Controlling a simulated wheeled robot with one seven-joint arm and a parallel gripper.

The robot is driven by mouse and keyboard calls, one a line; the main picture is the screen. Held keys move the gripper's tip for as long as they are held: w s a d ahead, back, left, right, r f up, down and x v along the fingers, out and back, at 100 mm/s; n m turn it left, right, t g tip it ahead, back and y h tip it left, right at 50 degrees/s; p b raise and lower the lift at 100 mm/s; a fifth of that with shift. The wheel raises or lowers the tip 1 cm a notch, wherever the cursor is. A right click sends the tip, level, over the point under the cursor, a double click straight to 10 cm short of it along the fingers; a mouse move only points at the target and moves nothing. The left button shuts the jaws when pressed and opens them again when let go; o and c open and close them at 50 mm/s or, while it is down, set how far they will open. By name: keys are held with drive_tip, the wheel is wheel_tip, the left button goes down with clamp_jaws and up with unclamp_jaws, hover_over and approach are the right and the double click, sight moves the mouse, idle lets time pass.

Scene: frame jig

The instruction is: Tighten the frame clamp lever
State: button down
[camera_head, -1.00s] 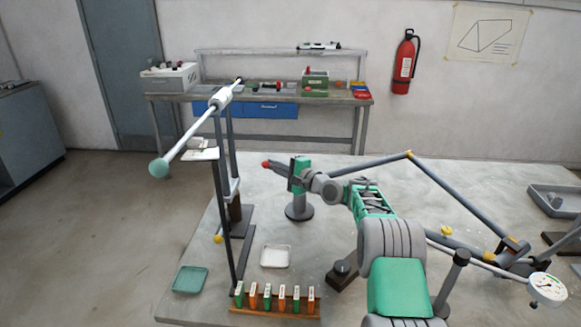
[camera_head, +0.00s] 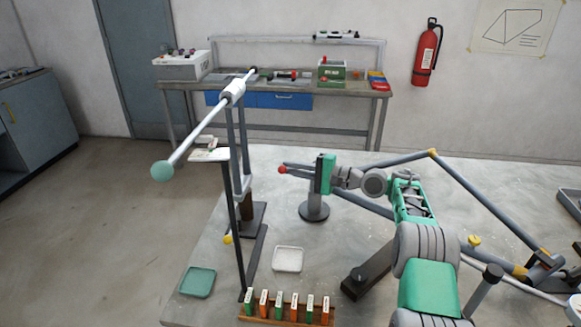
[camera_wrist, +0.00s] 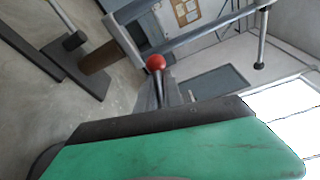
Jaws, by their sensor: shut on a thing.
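The frame clamp lever ends in a red ball knob (camera_head: 282,170), just left of my gripper in the head view. The knob also shows in the wrist view (camera_wrist: 156,62), with its dark stem running down toward the jaws. My gripper (camera_head: 322,174) is shut on the lever, above the round-footed stand (camera_head: 314,211). In the wrist view the green and dark finger (camera_wrist: 170,150) fills the lower part and hides the grip point. The clamp body is mostly hidden behind my gripper. A grey frame tube (camera_head: 395,158) runs behind my wrist.
A tall dark stand carries a white tube (camera_head: 200,130) with a green ball at left. A green tray (camera_head: 198,281), a white tray (camera_head: 288,259) and a rack of labelled tags (camera_head: 285,312) lie at the table's front. A dark block lies near my arm.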

drive_tip(key=shift+a, duration=0.15)
drive_tip(key=c, duration=1.5)
unclamp_jaws()
drive_tip(key=shift+d, duration=0.25)
